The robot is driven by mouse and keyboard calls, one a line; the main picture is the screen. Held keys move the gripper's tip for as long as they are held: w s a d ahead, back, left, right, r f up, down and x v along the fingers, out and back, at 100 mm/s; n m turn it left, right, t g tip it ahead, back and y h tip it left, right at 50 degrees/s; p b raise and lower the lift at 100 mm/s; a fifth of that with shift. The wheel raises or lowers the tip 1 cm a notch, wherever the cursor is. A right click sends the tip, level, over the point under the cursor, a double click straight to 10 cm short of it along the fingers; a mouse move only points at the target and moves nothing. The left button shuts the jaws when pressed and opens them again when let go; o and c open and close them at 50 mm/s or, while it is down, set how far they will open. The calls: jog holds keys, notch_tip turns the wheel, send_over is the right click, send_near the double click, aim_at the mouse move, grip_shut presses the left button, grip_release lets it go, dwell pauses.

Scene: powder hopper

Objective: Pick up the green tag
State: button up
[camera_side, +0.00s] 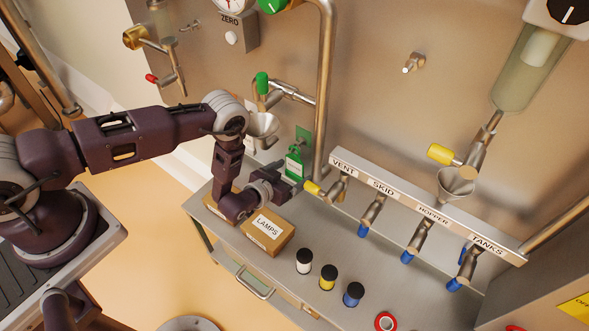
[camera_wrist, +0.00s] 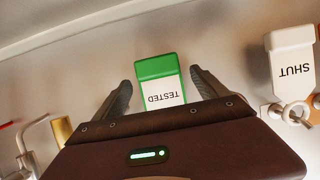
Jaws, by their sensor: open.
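The green tag (camera_wrist: 158,68) has a white panel reading TESTED, upside down in the wrist view. It also shows in the side view (camera_side: 294,165), upright near the back panel. My gripper (camera_wrist: 160,77) is open, with one dark finger on each side of the tag and a visible gap at both sides. In the side view my gripper (camera_side: 289,186) is low over the bench, close to the tag. The tag's lower end is hidden behind my gripper body in the wrist view.
A white SHUT tag (camera_wrist: 291,65) hangs on a ring at the right in the wrist view. A LAMPS box (camera_side: 267,233) stands below my gripper. A yellow-handled valve (camera_side: 313,188) and the labelled valve rail (camera_side: 428,208) are to the right. Small jars (camera_side: 328,277) stand in front.

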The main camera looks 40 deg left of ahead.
jog(key=shift+x, duration=0.9)
jog(key=shift+r, duration=0.1)
jog(key=c, duration=1.4)
jog(key=shift+r, duration=0.35)
jog(key=shift+s+r, duration=0.35)
jog(key=shift+s, duration=3.95)
jog(key=shift+s+r, duration=0.3)
jog(key=shift+s, duration=3.95)
jog(key=shift+s+r, duration=0.35)
jog(key=shift+s, duration=3.95)
